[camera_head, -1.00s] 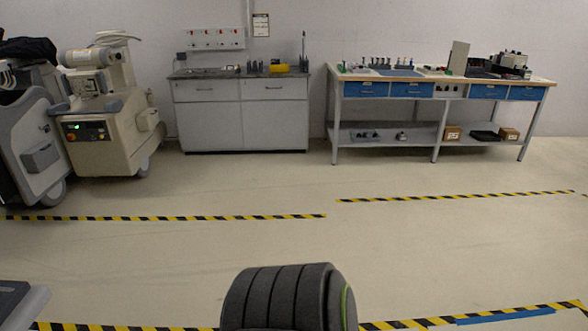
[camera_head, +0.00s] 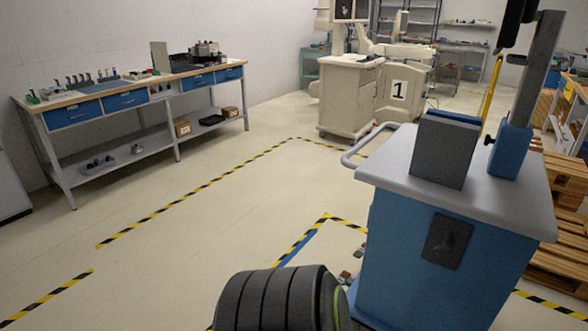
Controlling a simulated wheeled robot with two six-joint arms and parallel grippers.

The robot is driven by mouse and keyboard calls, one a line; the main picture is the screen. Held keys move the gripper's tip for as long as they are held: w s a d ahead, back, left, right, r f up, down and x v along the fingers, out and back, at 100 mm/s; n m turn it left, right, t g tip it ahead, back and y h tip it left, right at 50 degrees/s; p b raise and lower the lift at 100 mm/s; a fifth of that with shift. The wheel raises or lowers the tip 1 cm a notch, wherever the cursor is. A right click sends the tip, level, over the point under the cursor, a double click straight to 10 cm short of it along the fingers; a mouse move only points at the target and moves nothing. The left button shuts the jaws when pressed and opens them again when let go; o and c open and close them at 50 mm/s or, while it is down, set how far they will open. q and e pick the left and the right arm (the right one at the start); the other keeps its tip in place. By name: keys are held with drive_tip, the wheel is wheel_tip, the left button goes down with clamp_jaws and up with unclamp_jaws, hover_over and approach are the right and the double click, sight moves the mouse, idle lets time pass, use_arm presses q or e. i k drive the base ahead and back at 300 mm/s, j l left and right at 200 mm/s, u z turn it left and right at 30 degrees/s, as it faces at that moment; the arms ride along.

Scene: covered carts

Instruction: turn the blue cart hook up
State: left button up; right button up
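The blue cart (camera_head: 395,265) stands close at the right in the head view. It has blue sides and a light grey top with a bent grey handle (camera_head: 368,143) at its left end. A dark plate (camera_head: 447,241) sits on the cart's near side. I cannot make out a hook on the cart for certain. Neither of my grippers is in view.
A workbench (camera_head: 90,93) with blue drawers stands along the left wall. A cream machine (camera_head: 350,95) and a panel marked 1 stand at the back. Wooden pallets (camera_head: 565,180) are stacked at the right. The floor left of the cart is open, marked with yellow-black tape.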

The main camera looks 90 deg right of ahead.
sight(447, 234)
drive_tip(key=z, duration=3.6)
